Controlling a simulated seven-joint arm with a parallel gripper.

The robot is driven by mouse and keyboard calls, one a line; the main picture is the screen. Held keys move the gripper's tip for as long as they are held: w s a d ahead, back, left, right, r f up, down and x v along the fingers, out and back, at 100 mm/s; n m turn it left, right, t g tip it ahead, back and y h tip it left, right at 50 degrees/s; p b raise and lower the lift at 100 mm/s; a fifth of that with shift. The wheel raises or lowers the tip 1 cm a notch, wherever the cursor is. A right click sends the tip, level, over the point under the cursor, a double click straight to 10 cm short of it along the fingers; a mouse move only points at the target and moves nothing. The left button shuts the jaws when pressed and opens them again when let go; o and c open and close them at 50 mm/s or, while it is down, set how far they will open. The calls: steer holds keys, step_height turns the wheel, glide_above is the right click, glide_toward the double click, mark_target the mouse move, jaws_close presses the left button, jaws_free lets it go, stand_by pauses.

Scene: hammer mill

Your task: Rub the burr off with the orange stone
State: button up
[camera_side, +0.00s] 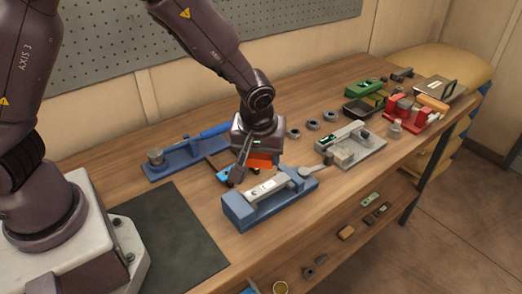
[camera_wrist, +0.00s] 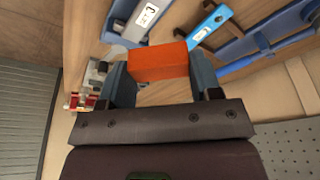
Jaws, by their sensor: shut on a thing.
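My gripper (camera_side: 257,160) is shut on the orange stone (camera_side: 263,161), a plain orange block. In the wrist view the stone (camera_wrist: 158,63) sits between the two dark fingers. Just below and in front of it in the side view is a blue fixture (camera_side: 236,212) with a grey metal bar (camera_side: 268,187) bearing a white label. The labelled bar (camera_wrist: 145,17) also shows at the top of the wrist view, beyond the stone. The stone appears held above the bench; I cannot tell whether it touches anything. The burr is too small to make out.
A blue-handled piece (camera_side: 222,173) lies beside the gripper. Another blue fixture (camera_side: 185,158) stands behind it, left. A grey fixture (camera_side: 352,145), several dark rings (camera_side: 313,125), and red and green tools (camera_side: 364,89) stand to the right. A dark mat (camera_side: 165,240) lies clear at front left.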

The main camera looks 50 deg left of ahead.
mark_target(260, 167)
steer(key=shift+f, duration=3.5)
steer(key=shift+s+f, duration=0.2)
steer(key=shift+f, duration=0.05)
steer(key=shift+s, duration=1.85)
steer(key=shift+c, duration=0.3)
steer(key=shift+w, duration=2.1)
steer(key=shift+s, duration=1.95)
steer(key=shift+w+f, duration=0.1)
steer(key=shift+w, duration=1.5)
steer(key=r, duration=0.2)
steer(key=shift+w+r, duration=0.3)
steer(key=shift+w, duration=0.05)
steer(key=shift+r, duration=2.85)
